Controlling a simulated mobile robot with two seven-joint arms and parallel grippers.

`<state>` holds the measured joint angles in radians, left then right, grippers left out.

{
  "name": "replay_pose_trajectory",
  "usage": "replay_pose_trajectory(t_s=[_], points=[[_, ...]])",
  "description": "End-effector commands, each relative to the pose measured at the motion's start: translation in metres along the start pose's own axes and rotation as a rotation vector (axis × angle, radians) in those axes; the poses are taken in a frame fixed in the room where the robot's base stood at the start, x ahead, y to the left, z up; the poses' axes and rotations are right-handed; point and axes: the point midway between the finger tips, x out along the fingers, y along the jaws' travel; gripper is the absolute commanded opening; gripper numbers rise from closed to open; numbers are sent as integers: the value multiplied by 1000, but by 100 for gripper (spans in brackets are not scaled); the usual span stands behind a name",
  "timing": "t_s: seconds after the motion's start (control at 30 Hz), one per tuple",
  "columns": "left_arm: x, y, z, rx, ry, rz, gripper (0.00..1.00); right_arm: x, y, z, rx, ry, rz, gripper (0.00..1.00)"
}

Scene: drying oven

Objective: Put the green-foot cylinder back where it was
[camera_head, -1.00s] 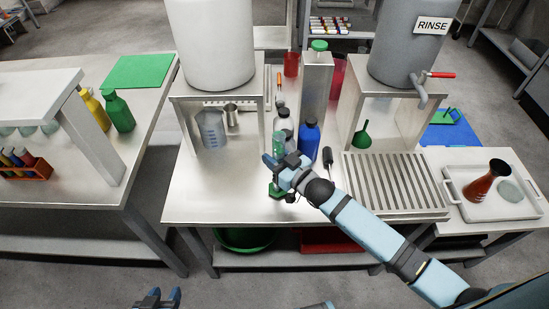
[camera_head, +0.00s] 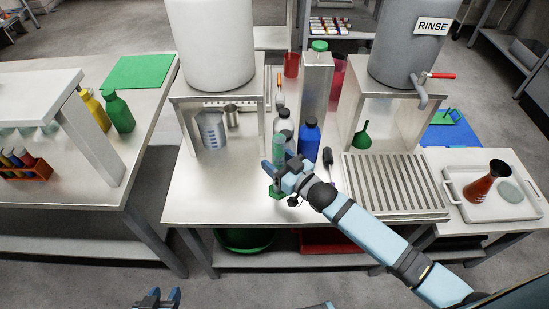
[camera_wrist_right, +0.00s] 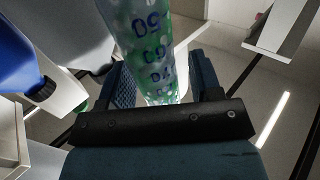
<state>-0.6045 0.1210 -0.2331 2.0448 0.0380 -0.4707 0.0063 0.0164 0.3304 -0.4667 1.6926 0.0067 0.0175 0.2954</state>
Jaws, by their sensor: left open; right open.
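The green-foot cylinder (camera_head: 279,149) is a clear measuring cylinder standing upright on the middle steel table, its green foot on the tabletop. My right gripper (camera_head: 274,166) is at its lower body, partly hiding it. In the right wrist view the cylinder (camera_wrist_right: 152,45), with blue markings and a green tint, rises between the two fingers. The right gripper (camera_wrist_right: 155,92) is open around it; finger contact cannot be told. My left gripper (camera_head: 158,297) is open and empty at the bottom edge of the head view, away from the table.
Close behind the right gripper stand a blue bottle (camera_head: 308,141) and a white-topped bottle (camera_head: 285,122). A dark-handled tool (camera_head: 328,160) and a slotted drain rack (camera_head: 390,182) lie to the right. A beaker (camera_head: 212,130) is at the left. The table's front left is clear.

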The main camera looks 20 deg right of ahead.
Motion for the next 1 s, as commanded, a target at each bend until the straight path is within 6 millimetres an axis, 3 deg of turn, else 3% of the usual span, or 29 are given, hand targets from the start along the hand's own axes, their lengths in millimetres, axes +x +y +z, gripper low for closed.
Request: replay_pose_trajectory(t_s=[0.4,0.63,0.77,0.9,1.0], points=[[0,1,-1,0,1,0,43,-87,0,1,0,-4,0,58],[0,1,0,0,1,0,43,-111,-3,4,5,-16,8,58],[0,1,0,0,0,0,43,-136,-26,31,47,-147,75,58],[0,1,0,0,0,0,43,-181,-58,70,101,-379,160,58],[0,0,0,1,-1,0,43,-209,-76,88,131,-513,192,58]])
